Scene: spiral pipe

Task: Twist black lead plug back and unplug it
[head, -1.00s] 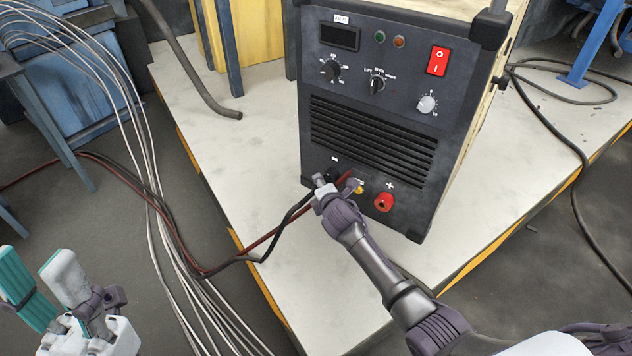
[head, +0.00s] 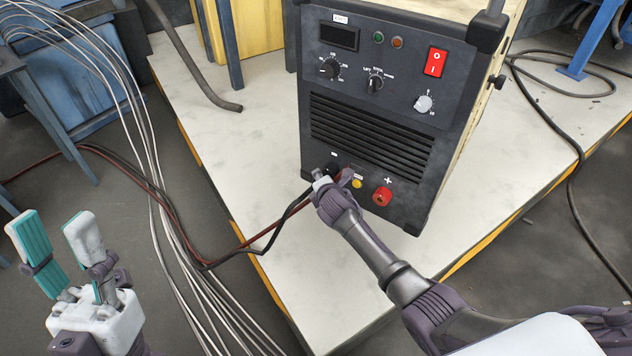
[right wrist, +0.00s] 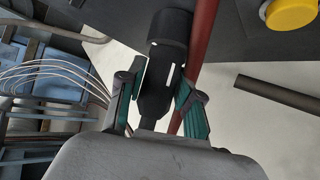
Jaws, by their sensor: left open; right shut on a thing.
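The black lead plug (right wrist: 155,95) is between the fingers of my right gripper (right wrist: 162,90) in the right wrist view. Its wide collar points up toward the dark machine front; I cannot tell how deep it sits in its socket. In the head view my right gripper (head: 330,183) is shut on the plug low on the welding machine's front (head: 380,130), hiding most of it. The black cable (head: 285,225) runs down-left from there. My left gripper (head: 50,232) is open and empty at the lower left, away from the machine.
A red cable (right wrist: 203,45) passes close beside the plug. A yellow knob (head: 357,184) and a red socket (head: 382,196) are right of my right gripper. Several pale wires (head: 150,165) hang at the left. The white platform (head: 250,165) has free room left of the machine.

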